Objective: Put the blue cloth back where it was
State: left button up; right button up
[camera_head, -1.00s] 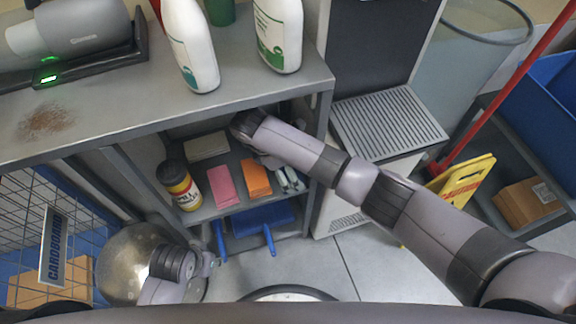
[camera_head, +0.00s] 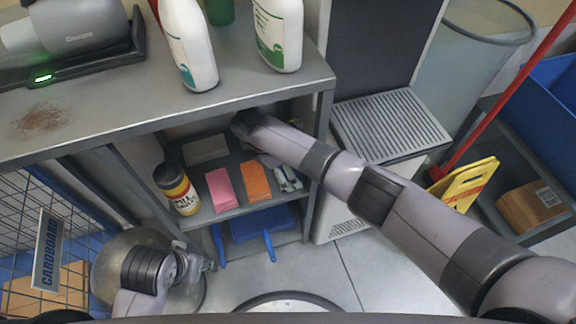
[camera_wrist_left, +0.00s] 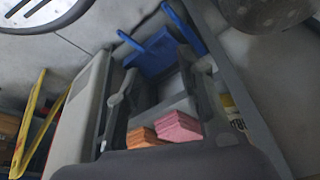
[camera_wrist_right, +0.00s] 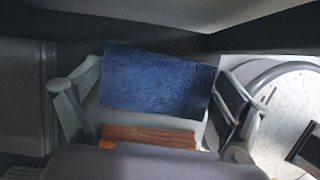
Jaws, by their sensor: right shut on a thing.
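The blue cloth (camera_wrist_right: 158,82) lies flat between the fingers of my right gripper (camera_wrist_right: 155,108) in the right wrist view, its two sides at the fingers. My right arm reaches under the top of the grey shelf unit (camera_head: 319,150) in the head view; there the forearm and shelf top hide the blue cloth. An orange cloth stack (camera_head: 256,180) and a pink one (camera_head: 222,189) lie on the middle shelf. The orange stack (camera_wrist_right: 150,135) also shows just below the blue cloth in the right wrist view. My left gripper (camera_wrist_left: 160,85) is open and empty, in front of the shelf.
A yellow-and-black container (camera_head: 178,189) stands left of the pink stack, and a grey stack (camera_head: 206,149) lies behind. A blue dustpan (camera_head: 262,222) is below. White bottles (camera_head: 190,50) stand on the top. A wire cage (camera_head: 30,240) is at left.

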jog(key=shift+f, duration=0.15)
jog(key=o, duration=0.9)
pick_arm(q)
jog(key=shift+r, duration=0.3)
jog(key=shift+f, duration=0.15)
pick_arm(e)
jog(key=shift+f, duration=0.1)
jog(key=shift+v, duration=1.55)
pick_arm(q)
jog(key=shift+s+p+x, duration=0.15)
jog(key=shift+p+x, duration=0.2)
jog(key=shift+x, duration=0.9)
jog(key=shift+s+p+x, duration=0.1)
jog(key=shift+p+x, duration=0.2)
jog(key=shift+x, duration=0.95)
pick_arm(e)
jog(key=shift+a+v, duration=0.25)
jog(key=shift+v, duration=2)
pick_arm(q)
jog(key=shift+d, duration=0.1)
pick_arm(e)
jog(key=shift+f, duration=0.15)
